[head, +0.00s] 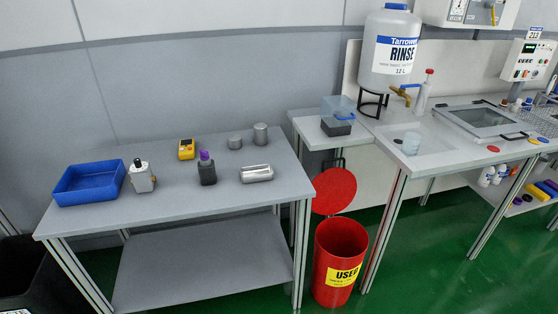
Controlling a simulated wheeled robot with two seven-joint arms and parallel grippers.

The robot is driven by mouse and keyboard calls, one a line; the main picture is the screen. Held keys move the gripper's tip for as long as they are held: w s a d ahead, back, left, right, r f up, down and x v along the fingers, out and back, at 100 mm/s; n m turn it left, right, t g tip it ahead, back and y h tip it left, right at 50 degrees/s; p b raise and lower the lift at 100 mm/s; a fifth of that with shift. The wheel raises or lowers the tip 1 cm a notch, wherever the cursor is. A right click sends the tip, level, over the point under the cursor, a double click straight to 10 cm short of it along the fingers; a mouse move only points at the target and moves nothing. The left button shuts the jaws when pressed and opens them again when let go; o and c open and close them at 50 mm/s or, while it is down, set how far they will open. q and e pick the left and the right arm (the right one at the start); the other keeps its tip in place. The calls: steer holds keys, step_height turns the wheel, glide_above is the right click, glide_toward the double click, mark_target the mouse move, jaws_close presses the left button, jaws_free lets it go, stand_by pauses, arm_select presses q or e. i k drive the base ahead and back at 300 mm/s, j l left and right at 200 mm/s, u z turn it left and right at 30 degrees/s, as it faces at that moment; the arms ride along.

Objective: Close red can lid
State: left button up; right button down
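The red can (340,262) stands on the green floor between the grey table and the rinse station, with a yellow "USED" label on its front. Its round red lid (335,190) is open, standing raised above the back of the can with its flat face towards me. Neither of my grippers shows in the head view.
The grey table (222,211) holds a blue bin (88,184), bottles, a yellow meter (187,149) and metal cylinders. The rinse station (375,150) stands right of the can, its leg (384,230) close beside it. Green floor in front of the can is clear.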

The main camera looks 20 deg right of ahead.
mark_target(336, 188)
steer(key=l+u, duration=0.35)
steer(key=l, duration=0.2)
steer(key=l+u, duration=0.4)
steer(key=l, duration=0.2)
steer(key=l+u, duration=0.35)
steer(key=l, duration=0.2)
steer(key=k, duration=0.05)
